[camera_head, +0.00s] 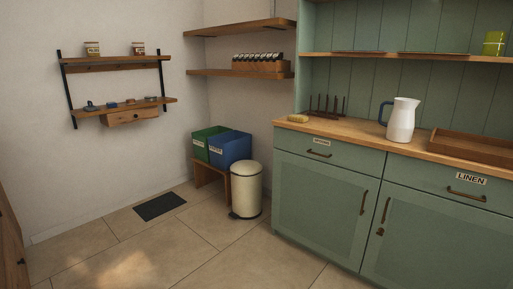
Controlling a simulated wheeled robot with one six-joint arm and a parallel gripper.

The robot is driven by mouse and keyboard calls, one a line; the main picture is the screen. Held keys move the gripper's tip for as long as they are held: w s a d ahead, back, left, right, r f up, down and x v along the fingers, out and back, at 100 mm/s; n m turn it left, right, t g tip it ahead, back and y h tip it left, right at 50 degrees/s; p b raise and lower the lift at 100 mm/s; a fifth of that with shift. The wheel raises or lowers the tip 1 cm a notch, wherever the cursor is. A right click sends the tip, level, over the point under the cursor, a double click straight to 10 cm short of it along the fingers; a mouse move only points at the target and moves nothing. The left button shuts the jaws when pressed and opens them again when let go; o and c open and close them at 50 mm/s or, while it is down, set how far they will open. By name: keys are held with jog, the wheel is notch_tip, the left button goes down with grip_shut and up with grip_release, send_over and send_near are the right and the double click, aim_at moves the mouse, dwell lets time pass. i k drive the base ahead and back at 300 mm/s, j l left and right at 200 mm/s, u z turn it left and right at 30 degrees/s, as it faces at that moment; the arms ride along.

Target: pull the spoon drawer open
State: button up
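The green cabinet (315,190) on the right has two drawers under its wooden top. The left drawer (345,154) has a brown handle (319,154) and a small label (321,141) too small to read surely. The right drawer (430,179) is labelled LINEN and has its own brown handle (467,194). Both drawers look shut, with their fronts flush with the cabinet. I cannot tell for certain which is the spoon drawer. My gripper is not in view.
A cream bin (246,190) stands left of the cabinet, beside a low bench with green (206,136) and blue (231,150) boxes. A white jug (401,120) and wooden tray (470,145) stand on the counter. The tiled floor before the cabinet is clear.

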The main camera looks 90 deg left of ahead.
aim_at(370, 161)
jog(key=u, duration=2.35)
jog(key=i+l+u, duration=0.2)
jog(key=i+l, duration=0.3)
jog(key=i+l+u, duration=0.15)
jog(key=i+l, duration=0.25)
jog(key=l, duration=0.25)
